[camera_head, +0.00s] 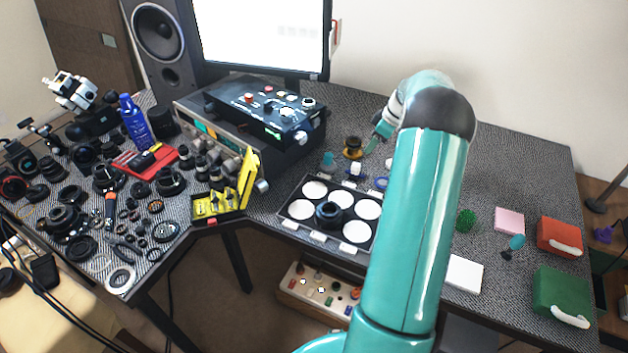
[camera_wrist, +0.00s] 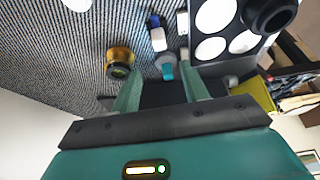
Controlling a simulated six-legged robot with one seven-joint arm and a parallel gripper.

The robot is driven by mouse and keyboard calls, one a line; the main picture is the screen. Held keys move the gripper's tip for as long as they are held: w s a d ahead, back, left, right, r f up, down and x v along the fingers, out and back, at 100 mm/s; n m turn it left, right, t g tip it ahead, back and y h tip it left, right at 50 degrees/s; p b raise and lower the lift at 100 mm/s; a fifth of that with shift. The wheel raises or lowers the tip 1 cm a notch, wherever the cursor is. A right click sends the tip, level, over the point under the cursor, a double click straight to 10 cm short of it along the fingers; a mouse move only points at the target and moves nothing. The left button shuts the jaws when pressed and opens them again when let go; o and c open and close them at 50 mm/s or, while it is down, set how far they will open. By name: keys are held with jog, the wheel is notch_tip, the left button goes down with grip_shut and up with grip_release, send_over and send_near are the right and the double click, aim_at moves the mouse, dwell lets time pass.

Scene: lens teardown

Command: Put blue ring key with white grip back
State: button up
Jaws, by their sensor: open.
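A small key with a white grip and dark blue top (camera_wrist: 157,34) lies on the grey mat in the wrist view, beside the lens tray (camera_wrist: 228,62). In the head view it appears as a small blue and white piece (camera_head: 355,171) near the tray's back corner. My gripper (camera_wrist: 160,78) is open, with its two green fingers apart and nothing held. A grey and teal piece (camera_wrist: 166,66) shows just beyond the fingertips, nearer than the key. In the head view my gripper (camera_head: 371,143) is above the mat, near the brass ring (camera_head: 352,153).
The tray (camera_head: 288,226) of white discs holds a black lens part (camera_head: 328,214). The black control box (camera_head: 262,108) and yellow case (camera_head: 247,180) stand to the left. A red box (camera_head: 560,235) and green box (camera_head: 560,290) lie right. Mat behind my arm is mostly clear.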

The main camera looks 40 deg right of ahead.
jog(key=a+r+m+h, duration=0.1)
jog(key=a+r, duration=0.5)
jog(key=a, duration=0.3)
jog(key=s+a+r, duration=0.1)
jog(key=a+r, duration=0.5)
jog(key=a, duration=0.4)
jog(key=a+r+m+h, duration=0.1)
jog(key=a+r, duration=0.5)
jog(key=a, duration=0.3)
jog(key=s+a+r+m, duration=0.1)
jog(key=s+a+r, duration=0.3)
jog(key=s+a, duration=0.75)
jog(key=s+a+f+m+t, duration=0.1)
jog(key=s+a+f+m, duration=0.1)
jog(key=s+a, duration=0.7)
jog(key=shift+s+f+t, duration=0.3)
jog(key=shift+s+f, duration=0.1)
jog(key=shift+d+m, duration=0.15)
jog(key=shift+m, duration=0.15)
